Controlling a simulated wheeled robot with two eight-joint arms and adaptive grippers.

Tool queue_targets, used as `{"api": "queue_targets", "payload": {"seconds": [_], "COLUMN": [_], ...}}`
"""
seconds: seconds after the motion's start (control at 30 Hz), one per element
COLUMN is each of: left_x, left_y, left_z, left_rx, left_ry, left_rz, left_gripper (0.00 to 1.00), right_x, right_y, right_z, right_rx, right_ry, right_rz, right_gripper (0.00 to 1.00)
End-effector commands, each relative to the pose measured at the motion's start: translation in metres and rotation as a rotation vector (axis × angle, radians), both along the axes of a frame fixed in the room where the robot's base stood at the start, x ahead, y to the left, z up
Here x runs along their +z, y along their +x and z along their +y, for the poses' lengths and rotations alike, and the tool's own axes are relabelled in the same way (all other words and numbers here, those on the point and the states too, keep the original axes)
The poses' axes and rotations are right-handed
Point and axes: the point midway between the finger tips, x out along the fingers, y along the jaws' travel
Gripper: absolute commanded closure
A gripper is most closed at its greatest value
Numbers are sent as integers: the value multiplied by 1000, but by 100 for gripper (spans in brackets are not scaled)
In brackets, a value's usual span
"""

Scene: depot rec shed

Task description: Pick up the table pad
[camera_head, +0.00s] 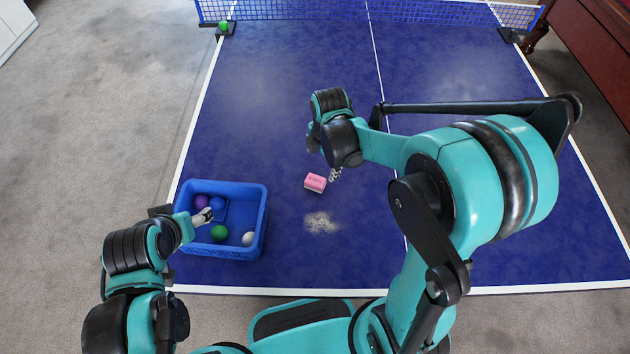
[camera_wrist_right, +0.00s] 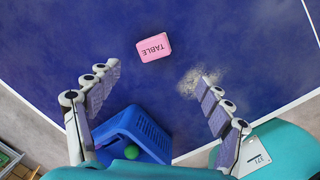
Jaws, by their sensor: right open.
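The table pad (camera_head: 315,183) is a small pink block lying on the blue table tennis table, left of the middle line. In the right wrist view the pad (camera_wrist_right: 153,47) shows the word TABLE on its face. My right gripper (camera_head: 335,174) is beside and above the pad in the head view. In the wrist view its fingers (camera_wrist_right: 160,77) are spread wide with nothing between them, and the pad lies beyond the fingertips. My left gripper (camera_head: 205,216) is at the left side of the blue basket; its finger opening is not clear.
A blue basket (camera_head: 262,225) with several coloured balls stands near the table's front left corner. A pale dusty patch (camera_head: 321,222) lies just in front of the pad. The net (camera_head: 440,12) crosses the far end. A green ball (camera_head: 224,26) sits by the left net post.

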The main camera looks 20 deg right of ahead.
Motion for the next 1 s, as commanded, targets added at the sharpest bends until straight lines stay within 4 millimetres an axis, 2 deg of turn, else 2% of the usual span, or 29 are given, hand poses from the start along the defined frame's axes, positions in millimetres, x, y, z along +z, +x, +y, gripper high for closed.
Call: {"api": "queue_targets", "payload": {"seconds": [0.03,0.1,0.3,0.73,1.0], "left_x": [3,4,6,-9,-26], "left_y": [0,0,0,0,0], "left_z": [0,0,0,0,0], "left_rx": [0,0,0,0,0], "left_ry": [0,0,0,0,0], "left_rz": [0,0,0,0,0], "left_gripper": [35,35,35,35,35], "right_x": [-14,-32,-64,-107,-146], "right_y": [9,16,24,27,32], "right_z": [2,3,5,8,10], "right_rx": [114,268,529,570,568], "right_ry": [-15,-30,-43,-44,-44], "right_rz": [30,68,128,136,135], "right_gripper": [21,21,21,21,21]}}
